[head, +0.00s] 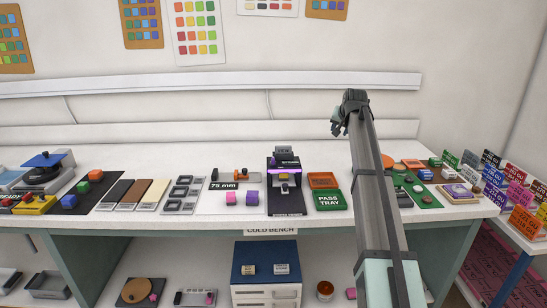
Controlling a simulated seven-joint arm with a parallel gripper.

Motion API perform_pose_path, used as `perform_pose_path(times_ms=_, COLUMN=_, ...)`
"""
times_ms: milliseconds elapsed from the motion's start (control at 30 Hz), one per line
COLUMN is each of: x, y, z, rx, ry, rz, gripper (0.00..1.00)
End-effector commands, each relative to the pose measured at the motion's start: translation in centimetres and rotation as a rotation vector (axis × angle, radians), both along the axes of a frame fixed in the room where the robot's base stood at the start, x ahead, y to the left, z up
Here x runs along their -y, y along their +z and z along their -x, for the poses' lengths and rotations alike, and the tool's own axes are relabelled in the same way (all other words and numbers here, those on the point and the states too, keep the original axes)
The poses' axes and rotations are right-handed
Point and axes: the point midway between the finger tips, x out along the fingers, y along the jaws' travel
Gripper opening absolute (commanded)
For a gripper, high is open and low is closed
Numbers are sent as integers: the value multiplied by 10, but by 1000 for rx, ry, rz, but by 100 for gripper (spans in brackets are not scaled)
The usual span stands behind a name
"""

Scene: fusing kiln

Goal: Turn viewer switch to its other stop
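The viewer (270,182) looks to be the small black unit with a lit purple band, standing upright near the middle of the bench. A grey part sits on its top, above a dark label too small to read. I cannot make out its switch or which stop it is at. My arm rises from the lower right, and my gripper (337,124) is at its far upper end. The gripper is up and to the right of the viewer, apart from it, seen against the back wall. Its fingers are small and partly hidden by the wrist.
Right of the viewer are an orange tray (323,180) and a green pass tray (329,201). Colour-tagged cards (524,222) crowd the far right. Bare white bench lies behind the viewer.

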Motion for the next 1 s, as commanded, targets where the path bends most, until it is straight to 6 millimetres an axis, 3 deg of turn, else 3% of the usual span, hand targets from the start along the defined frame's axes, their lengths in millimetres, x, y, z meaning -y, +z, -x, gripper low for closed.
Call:
perform_pose_path(times_ms=33, x=-31, y=2, z=-1, rx=-34, ry=41, rz=17, gripper=42)
perform_pose_path(times_ms=100, x=-68, y=2, z=3, rx=-86, ry=93, rz=45, gripper=42)
perform_pose_path(times_ms=300, x=-166, y=7, z=23, rx=-225, ry=230, rz=125, gripper=42)
perform_pose_path(times_ms=500, x=-231, y=13, z=45, rx=-322, ry=323, rz=185, gripper=42)
perform_pose_path(times_ms=600, x=-248, y=15, z=52, rx=-348, ry=347, rz=203, gripper=42)
perform_pose_path(times_ms=767, x=-257, y=12, z=55, rx=-364, ry=361, rz=214, gripper=42)
perform_pose_path(times_ms=1000, x=-256, y=-15, z=44, rx=-365, ry=360, rz=212, gripper=42)
